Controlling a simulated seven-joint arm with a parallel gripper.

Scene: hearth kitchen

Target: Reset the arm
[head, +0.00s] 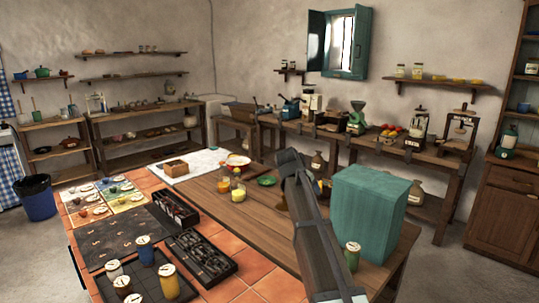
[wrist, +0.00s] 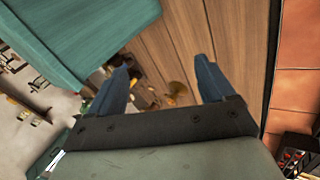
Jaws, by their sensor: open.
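My gripper (wrist: 162,76) shows in the wrist view with its two blue-grey fingers spread wide. It is open and nothing is held between the fingers. Wooden planks show beyond the fingertips, with a small brass-coloured item between them in the picture. My grey arm rises from the bottom of the head view over the wooden table (head: 238,213). Its fingers cannot be made out clearly in that view.
A large teal box (head: 365,215) stands right of my arm; it also shows at upper left in the wrist view (wrist: 80,35). A green-labelled jar (head: 351,256) stands before it. Glasses, a green dish (head: 266,181) and black trays (head: 200,257) lie left.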

